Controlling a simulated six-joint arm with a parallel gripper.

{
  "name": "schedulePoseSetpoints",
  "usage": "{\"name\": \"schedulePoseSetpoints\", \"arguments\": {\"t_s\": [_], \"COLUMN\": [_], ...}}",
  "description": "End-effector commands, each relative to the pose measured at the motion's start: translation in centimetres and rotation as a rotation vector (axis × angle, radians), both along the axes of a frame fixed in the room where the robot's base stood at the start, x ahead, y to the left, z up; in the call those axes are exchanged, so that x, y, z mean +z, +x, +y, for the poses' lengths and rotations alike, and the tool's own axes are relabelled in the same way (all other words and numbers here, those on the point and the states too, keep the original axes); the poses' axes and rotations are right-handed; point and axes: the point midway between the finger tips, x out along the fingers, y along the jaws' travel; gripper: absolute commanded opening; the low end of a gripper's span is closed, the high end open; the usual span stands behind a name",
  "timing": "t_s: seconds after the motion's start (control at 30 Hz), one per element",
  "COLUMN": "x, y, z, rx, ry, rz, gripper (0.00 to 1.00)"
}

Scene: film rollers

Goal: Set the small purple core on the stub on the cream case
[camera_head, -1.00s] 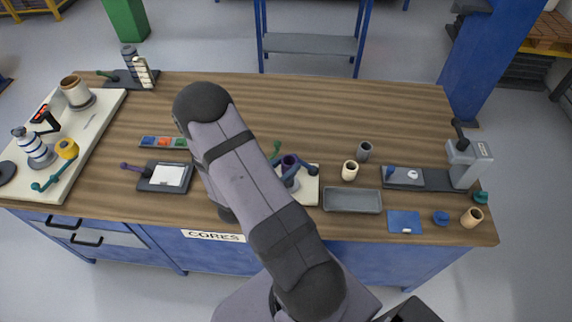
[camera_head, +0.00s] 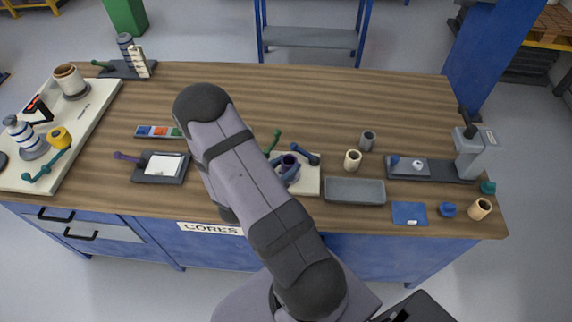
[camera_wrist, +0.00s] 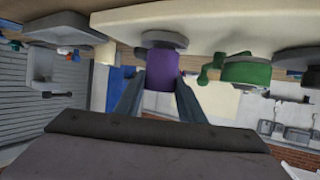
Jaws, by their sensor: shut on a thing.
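The small purple core (camera_head: 289,161) is over the cream case (camera_head: 310,181) in the head view. In the wrist view my gripper (camera_wrist: 160,98) is shut on the core (camera_wrist: 162,70), one finger on each side. The core's far end meets a grey round disc (camera_wrist: 165,41) on the cream case (camera_wrist: 190,20). The stub itself is hidden, so I cannot tell how far the core is around it. In the head view my arm covers the left part of the case.
A green round part (camera_wrist: 245,71) with a green lever stands beside the core. A grey tray (camera_head: 355,191) and a cream cup (camera_head: 352,160) stand to the right. The table's back middle is clear.

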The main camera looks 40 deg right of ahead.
Motion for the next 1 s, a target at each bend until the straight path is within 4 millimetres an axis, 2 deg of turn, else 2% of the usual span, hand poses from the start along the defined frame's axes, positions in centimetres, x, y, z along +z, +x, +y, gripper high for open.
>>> {"name": "schedulePoseSetpoints", "arguments": {"t_s": [0.43,0.47,0.5,0.53,0.83,1.0], "x": [-0.31,-0.31,-0.31,-0.31,-0.32,-0.09], "y": [0.0,0.0,0.0,-0.01,-0.02,-0.18], "z": [0.0,0.0,0.0,0.0,0.05,0.81], "rx": [0.0,0.0,0.0,0.0,0.0,0.002], "ry": [0.0,0.0,0.0,0.0,0.0,0.001], "rz": [0.0,0.0,0.0,0.0,0.0,0.0], "gripper": [0.14,0.43,0.52,0.57,0.57,0.57]}}
